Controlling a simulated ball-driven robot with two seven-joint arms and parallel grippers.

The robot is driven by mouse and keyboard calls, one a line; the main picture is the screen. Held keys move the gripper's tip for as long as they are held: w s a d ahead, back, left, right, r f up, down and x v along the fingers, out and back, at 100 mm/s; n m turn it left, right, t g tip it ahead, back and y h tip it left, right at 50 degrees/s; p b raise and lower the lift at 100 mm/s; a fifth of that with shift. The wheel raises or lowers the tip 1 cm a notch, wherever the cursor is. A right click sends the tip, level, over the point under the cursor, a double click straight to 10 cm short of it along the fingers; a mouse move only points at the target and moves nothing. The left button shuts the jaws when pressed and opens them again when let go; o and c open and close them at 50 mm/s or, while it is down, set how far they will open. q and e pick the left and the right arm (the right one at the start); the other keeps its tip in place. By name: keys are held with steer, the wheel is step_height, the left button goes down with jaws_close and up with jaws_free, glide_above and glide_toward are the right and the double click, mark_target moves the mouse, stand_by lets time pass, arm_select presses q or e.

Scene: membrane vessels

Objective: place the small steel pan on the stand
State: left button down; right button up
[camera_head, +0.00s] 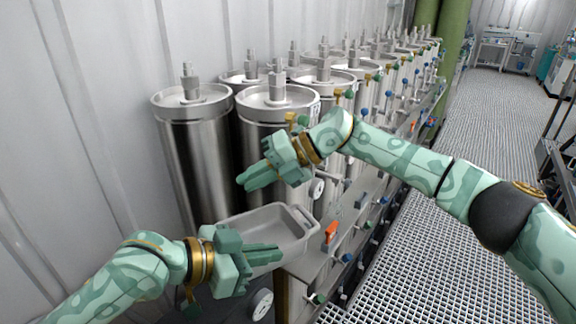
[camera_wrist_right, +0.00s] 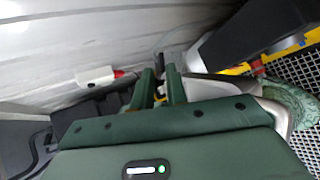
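A light grey, rectangular steel pan (camera_head: 285,222) with a raised rim and an end handle is in the lower middle of the head view. It seems to be at the near end of the steel bench, but its underside is hidden. My left gripper (camera_head: 279,253) has its fingers at the pan's near side, overlapping the wall; I cannot tell whether they grip it. My right gripper (camera_head: 243,184) is above and behind the pan, in front of the steel cylinders. In the right wrist view its fingers (camera_wrist_right: 161,78) are a little apart, with nothing clearly between them. I cannot identify the stand with certainty.
Tall steel cylinders (camera_head: 195,150) stand in rows behind the pan. The steel bench (camera_head: 312,268) carries valves and an orange handle (camera_head: 330,232). A corrugated wall (camera_head: 80,110) closes the left side. Grated floor (camera_head: 430,275) lies open at the right.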

arm_select(q)
steer(key=shift+a, duration=0.1)
arm_select(e)
steer(key=s+d+r+n+h, duration=0.2)
steer(key=s+n+h, duration=0.15)
steer(key=h, duration=0.85)
glide_toward(288, 233)
arm_select(q)
steer(key=shift+r, duration=0.15)
arm_select(e)
steer(key=shift+m+t, duration=0.25)
steer(key=shift+t, duration=0.05)
steer(key=f, duration=0.6)
steer(key=shift+s, duration=0.3)
jaws_close()
steer(key=shift+c, duration=1.5)
jaws_free()
steer(key=o, duration=0.3)
